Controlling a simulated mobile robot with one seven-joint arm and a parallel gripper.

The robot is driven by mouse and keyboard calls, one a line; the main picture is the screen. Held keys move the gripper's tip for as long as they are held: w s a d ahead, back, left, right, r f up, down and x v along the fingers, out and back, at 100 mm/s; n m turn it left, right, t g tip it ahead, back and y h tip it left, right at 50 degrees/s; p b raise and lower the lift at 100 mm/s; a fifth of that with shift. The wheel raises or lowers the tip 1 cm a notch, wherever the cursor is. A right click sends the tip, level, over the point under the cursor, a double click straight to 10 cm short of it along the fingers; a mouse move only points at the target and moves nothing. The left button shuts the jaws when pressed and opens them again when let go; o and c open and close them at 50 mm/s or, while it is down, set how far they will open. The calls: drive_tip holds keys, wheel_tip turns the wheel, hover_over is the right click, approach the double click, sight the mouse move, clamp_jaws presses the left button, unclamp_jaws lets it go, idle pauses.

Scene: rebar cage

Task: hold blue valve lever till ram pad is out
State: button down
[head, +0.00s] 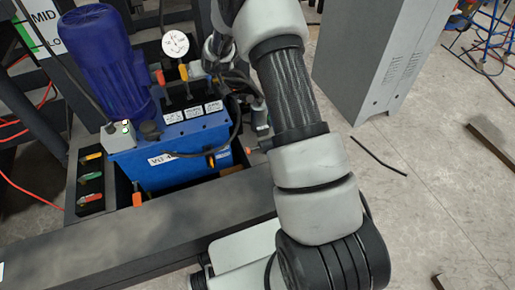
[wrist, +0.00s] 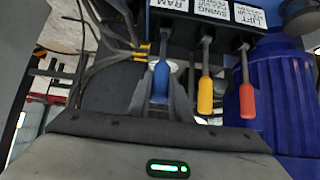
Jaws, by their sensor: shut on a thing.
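The blue valve lever (wrist: 160,82) hangs from the valve block below the label reading RAM in the wrist view. My gripper (wrist: 162,100) is shut on it, with one dark finger on each side of the blue grip. A yellow lever (wrist: 205,95) and a red-orange lever (wrist: 247,100) stand to its right, apart from the fingers. In the head view the orange lever (head: 160,77) and yellow lever (head: 183,72) show on the blue power unit (head: 170,158). My arm's end hides the blue lever there. I cannot make out the ram pad in either view.
A blue motor (head: 103,62) and a round white gauge (head: 175,43) stand close to the levers. Dark hoses run beside the valve block. A dark beam (head: 150,235) crosses the front. A grey cabinet (head: 375,60) stands at right, with open floor (head: 420,170) before it.

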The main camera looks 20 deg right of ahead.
drive_tip(key=shift+w+d+r, duration=0.1)
drive_tip(key=shift+d+r, duration=0.1)
idle(0.3)
drive_tip(key=w+r+g+p, duration=0.1)
drive_tip(key=p, duration=0.3)
drive_tip(key=shift+a+r, duration=0.1)
drive_tip(key=shift+r, duration=0.1)
drive_tip(key=w+p, duration=0.1)
drive_tip(key=g+p, duration=0.1)
drive_tip(key=p, duration=0.1)
drive_tip(key=shift+w+f, duration=0.2)
drive_tip(key=shift+w, duration=0.2)
drive_tip(key=c, duration=1.7)
unclamp_jaws()
drive_tip(key=shift+s+f+b, duration=0.15)
drive_tip(key=shift+f+b, duration=0.15)
drive_tip(key=shift+b, duration=0.25)
drive_tip(key=shift+c, duration=0.2)
drive_tip(key=shift+o, duration=0.3)
drive_tip(key=shift+s, duration=0.1)
drive_tip(key=p+v, duration=0.3)
drive_tip(key=v, duration=0.6)
drive_tip(key=shift+p, duration=0.3)
